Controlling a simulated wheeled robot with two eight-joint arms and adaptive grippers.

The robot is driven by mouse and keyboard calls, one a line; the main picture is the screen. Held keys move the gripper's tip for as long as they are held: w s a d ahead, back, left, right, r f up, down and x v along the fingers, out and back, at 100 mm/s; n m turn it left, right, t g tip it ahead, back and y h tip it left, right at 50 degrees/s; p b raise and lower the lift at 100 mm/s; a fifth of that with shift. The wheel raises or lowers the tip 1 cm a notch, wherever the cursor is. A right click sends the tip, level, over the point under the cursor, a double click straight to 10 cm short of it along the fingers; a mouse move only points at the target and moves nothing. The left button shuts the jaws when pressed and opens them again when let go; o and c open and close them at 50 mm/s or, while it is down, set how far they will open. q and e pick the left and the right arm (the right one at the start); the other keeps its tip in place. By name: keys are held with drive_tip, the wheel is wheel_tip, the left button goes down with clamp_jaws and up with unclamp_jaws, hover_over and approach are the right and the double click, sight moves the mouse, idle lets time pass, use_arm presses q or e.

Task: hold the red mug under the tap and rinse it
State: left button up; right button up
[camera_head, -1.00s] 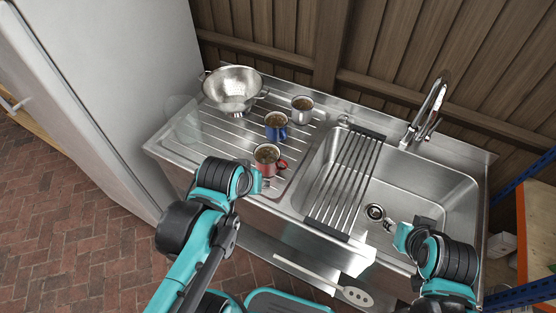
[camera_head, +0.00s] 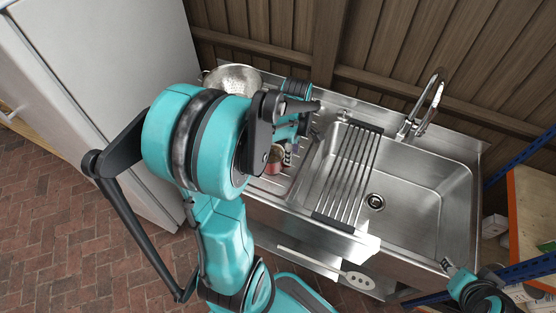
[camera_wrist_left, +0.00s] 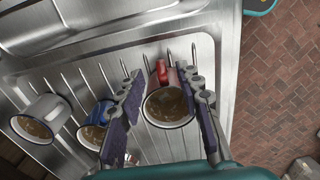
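The red mug (camera_head: 275,160) stands on the ribbed drainboard left of the sink, partly hidden behind my left arm. In the left wrist view the red mug (camera_wrist_left: 167,104) has brown contents, a dark rim and a red handle pointing up the picture. My left gripper (camera_head: 288,152) is at the mug; in the wrist view its fingers (camera_wrist_left: 161,80) are spread, one on each side of the mug. I cannot tell whether they touch it. The tap (camera_head: 425,105) stands behind the basin, with no water visible. My right gripper (camera_head: 452,268) is low at the right, its opening unclear.
A blue mug (camera_wrist_left: 95,128) and a white mug (camera_wrist_left: 42,120) stand close to the red one. A colander (camera_head: 232,78) is at the drainboard's back left. A rack (camera_head: 350,175) spans the basin's left part. The basin (camera_head: 425,190) is otherwise empty.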

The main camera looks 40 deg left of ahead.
use_arm(q)
drive_tip(key=f, duration=0.1)
drive_tip(key=f+b, duration=0.1)
drive_tip(key=f, duration=0.2)
drive_tip(key=shift+s+a+f+b, duration=0.1)
drive_tip(key=shift+a+b, duration=0.2)
drive_tip(key=shift+f, duration=0.55)
clamp_jaws()
drive_tip(key=shift+r, duration=0.1)
drive_tip(key=shift+r, duration=0.65)
wheel_tip(320, 180, up, 3)
drive_tip(key=shift+r+p, duration=0.1)
drive_tip(key=shift+p, duration=0.75)
drive_tip(key=w+d+r+p, duration=0.2)
drive_tip(key=d+r, duration=0.4)
drive_tip(key=d, duration=0.5)
drive_tip(key=shift+w+d+r, duration=0.15)
drive_tip(key=shift+w+r, duration=0.05)
drive_tip(key=shift+w, duration=0.15)
